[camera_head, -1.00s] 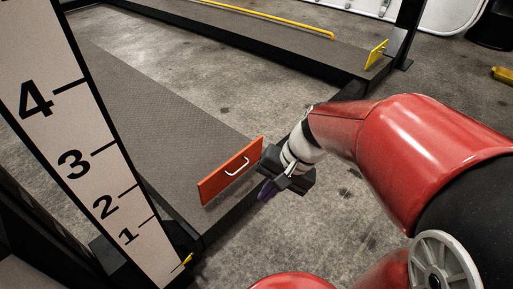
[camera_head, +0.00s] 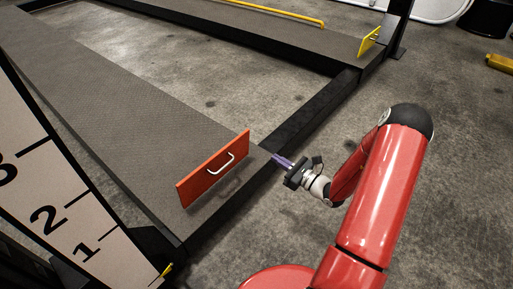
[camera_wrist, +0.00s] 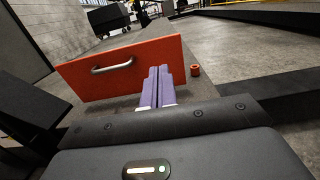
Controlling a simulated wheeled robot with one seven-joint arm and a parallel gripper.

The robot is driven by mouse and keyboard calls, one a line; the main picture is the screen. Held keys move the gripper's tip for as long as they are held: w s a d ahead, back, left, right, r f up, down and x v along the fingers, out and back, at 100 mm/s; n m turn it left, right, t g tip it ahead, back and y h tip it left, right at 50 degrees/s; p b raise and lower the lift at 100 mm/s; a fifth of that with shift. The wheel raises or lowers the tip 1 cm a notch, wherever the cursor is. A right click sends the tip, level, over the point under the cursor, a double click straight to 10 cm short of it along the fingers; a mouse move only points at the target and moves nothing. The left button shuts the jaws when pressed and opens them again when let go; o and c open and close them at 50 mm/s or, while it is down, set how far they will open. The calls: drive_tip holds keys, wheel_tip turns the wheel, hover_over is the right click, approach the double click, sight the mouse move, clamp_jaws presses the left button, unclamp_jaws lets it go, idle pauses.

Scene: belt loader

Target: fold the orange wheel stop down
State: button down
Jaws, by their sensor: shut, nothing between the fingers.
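The orange wheel stop (camera_head: 206,177) is an upright flat plate with a silver handle (camera_head: 222,163), across the near end of the grey runway (camera_head: 120,110). It also fills the left middle of the wrist view (camera_wrist: 145,59), its handle (camera_wrist: 112,66) facing me. My gripper (camera_head: 276,159) is at the right of the stop, apart from it in the head view. Its purple fingers are shut together and empty, pointing toward the runway. In the wrist view the fingers (camera_wrist: 159,73) overlap the right part of the plate; contact cannot be told.
A small orange cylinder (camera_wrist: 195,70) is on the runway right of the plate. A second runway (camera_head: 275,30) carries a yellow rail and a yellow stop (camera_head: 369,41). A black cross beam (camera_head: 310,118) joins the runways. A numbered scale (camera_head: 60,200) stands at left. Concrete floor is clear at lower right.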

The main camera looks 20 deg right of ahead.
sight(242, 136)
drive_tip(key=b+x, duration=0.1)
drive_tip(key=x, duration=1.2)
drive_tip(key=shift+w+a+b, duration=0.25)
drive_tip(key=shift+w+b, duration=0.05)
drive_tip(key=shift+r, duration=0.1)
